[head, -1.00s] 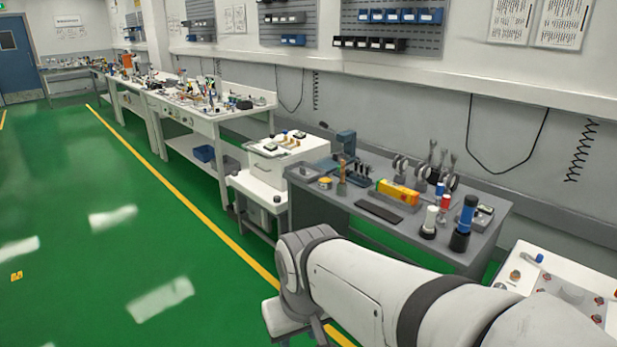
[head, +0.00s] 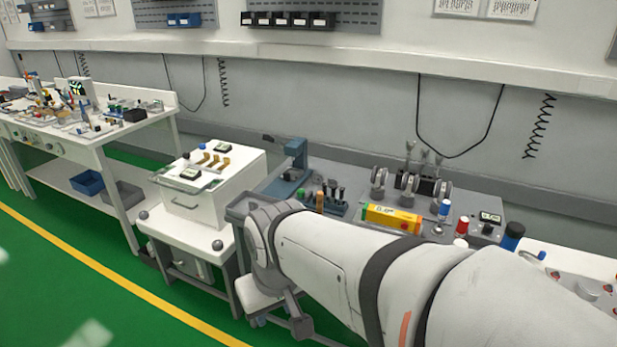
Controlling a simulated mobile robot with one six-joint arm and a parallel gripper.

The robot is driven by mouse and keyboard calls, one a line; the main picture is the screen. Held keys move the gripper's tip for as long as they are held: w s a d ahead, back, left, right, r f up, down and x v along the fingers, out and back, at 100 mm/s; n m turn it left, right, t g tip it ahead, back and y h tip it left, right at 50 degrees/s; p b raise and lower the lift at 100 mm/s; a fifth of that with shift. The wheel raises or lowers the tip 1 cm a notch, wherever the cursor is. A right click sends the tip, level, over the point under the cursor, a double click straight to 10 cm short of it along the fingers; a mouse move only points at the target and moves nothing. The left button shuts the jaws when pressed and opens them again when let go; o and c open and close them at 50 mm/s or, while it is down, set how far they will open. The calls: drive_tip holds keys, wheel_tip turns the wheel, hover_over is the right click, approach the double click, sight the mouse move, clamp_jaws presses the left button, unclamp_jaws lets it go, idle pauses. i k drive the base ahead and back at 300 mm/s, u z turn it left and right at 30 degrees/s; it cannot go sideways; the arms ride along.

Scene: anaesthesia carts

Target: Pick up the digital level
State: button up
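A yellow bar-shaped device with a green-and-white panel and a red end, which looks like the digital level (head: 391,218), lies on the grey bench. It lies just beyond my arm, which passes in front of the bench and hides part of it. My gripper (head: 290,318) seems to be the small grey part below the end of my arm, low in front of the bench and well left of the level. It is apart from the level, and its fingers are too unclear to tell open from shut.
Grey clamp-like stands (head: 410,185) rise behind the level. A blue-topped cylinder (head: 444,208), a red-topped one (head: 461,227) and a small display device (head: 488,226) stand to its right. A white cart (head: 187,203) stands left of the bench. Green floor (head: 90,285) is open at lower left.

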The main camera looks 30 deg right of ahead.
sight(375, 214)
drive_tip(key=z, duration=0.8)
drive_tip(key=i, duration=1.25)
drive_tip(key=z, duration=0.95)
drive_tip(key=k, duration=0.65)
drive_tip(key=z, duration=0.2)
drive_tip(key=i, duration=0.7)
drive_tip(key=u, duration=0.15)
